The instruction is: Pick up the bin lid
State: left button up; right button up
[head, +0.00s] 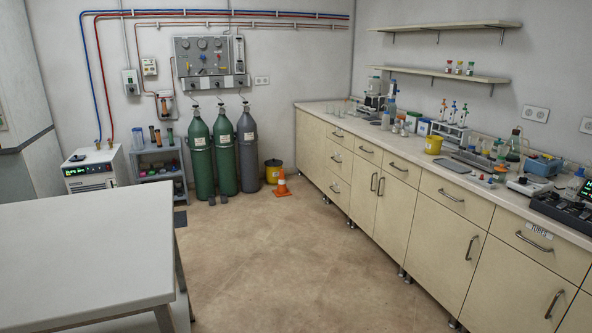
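A small yellow bin (272,174) with a dark top stands on the floor by the back wall, right of the gas cylinders. At this size I cannot tell whether the dark top is a lid or an open mouth. A smaller yellow tub (433,146) stands on the right-hand counter. A flat dark grey piece (453,165) lies on the counter in front of it; I cannot tell if it is a lid or a tray. Neither of my grippers shows in the head view.
A white table (90,245) fills the lower left. An orange cone (282,183) stands by the bin. Green cylinders (225,155) and a grey one (247,150) stand left of it. The long counter (400,160) runs along the right. The floor between is clear.

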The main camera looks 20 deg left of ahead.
aim_at(273, 162)
jog(key=i+u, duration=0.15)
jog(key=i, duration=0.4)
jog(key=i+u, duration=0.2)
jog(key=i, duration=0.35)
jog(key=i+u, duration=0.15)
jog(key=i, duration=0.4)
jog(key=i+l+u, duration=0.2)
jog(key=i, duration=0.35)
jog(key=i+u, duration=0.2)
jog(key=i, duration=0.55)
jog(key=i+u, duration=0.15)
jog(key=i, duration=0.55)
jog(key=i+l+u, duration=0.2)
jog(key=i, duration=0.55)
jog(key=i+j+u, duration=0.1)
jog(key=i+u, duration=0.25)
jog(key=i, duration=0.35)
jog(key=i+u, duration=0.35)
jog(key=i, duration=0.3)
jog(key=i+l+u, duration=0.4)
jog(key=i, duration=0.3)
jog(key=j, duration=0.1)
